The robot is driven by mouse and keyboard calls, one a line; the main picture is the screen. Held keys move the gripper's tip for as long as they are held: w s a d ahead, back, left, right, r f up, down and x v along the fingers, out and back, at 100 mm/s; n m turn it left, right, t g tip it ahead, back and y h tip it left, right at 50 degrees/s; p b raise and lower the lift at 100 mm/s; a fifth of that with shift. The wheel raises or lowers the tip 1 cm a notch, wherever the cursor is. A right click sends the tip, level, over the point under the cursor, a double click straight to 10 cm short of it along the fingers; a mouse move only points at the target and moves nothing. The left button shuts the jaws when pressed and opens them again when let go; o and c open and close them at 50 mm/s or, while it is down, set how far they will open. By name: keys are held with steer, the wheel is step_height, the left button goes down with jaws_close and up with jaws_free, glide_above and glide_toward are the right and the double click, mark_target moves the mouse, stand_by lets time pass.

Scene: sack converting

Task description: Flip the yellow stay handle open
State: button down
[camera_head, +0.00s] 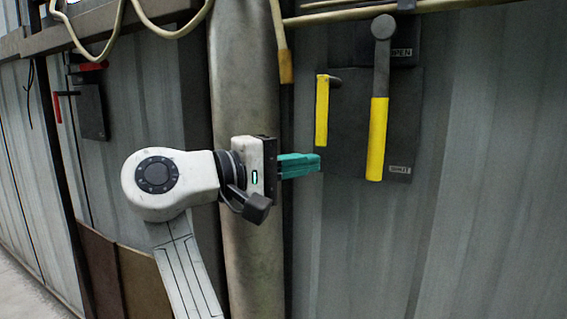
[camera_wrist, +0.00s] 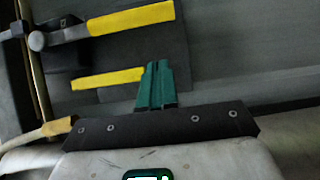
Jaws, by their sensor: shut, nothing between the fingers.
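A long yellow handle (camera_head: 377,138) hangs straight down from a grey round pivot on a dark plate, its end beside the SHUT label (camera_head: 400,169); the OPEN label (camera_head: 402,52) is by the pivot. A shorter yellow handle (camera_head: 322,110) hangs to its left from a dark arm. I cannot tell from the pictures which is the stay handle. My gripper (camera_head: 318,162), with green fingers, is shut and empty, just below the short handle's lower end. In the wrist view, the fingertips (camera_wrist: 157,66) appear by the short handle's end (camera_wrist: 107,79); the long handle (camera_wrist: 130,19) lies beyond. Contact is unclear.
A thick vertical pipe (camera_head: 245,240) stands behind my wrist. Cables (camera_head: 120,28) hang along the top, one with a tan end (camera_head: 285,68). A red handle (camera_head: 58,105) is on a plate far left. The corrugated wall (camera_head: 480,220) at lower right is clear.

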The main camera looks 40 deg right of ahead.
steer(key=s+d+p, duration=0.1)
steer(key=s+d, duration=0.3)
steer(key=d, duration=0.2)
steer(key=shift+s, duration=0.2)
steer(key=shift+s, duration=0.1)
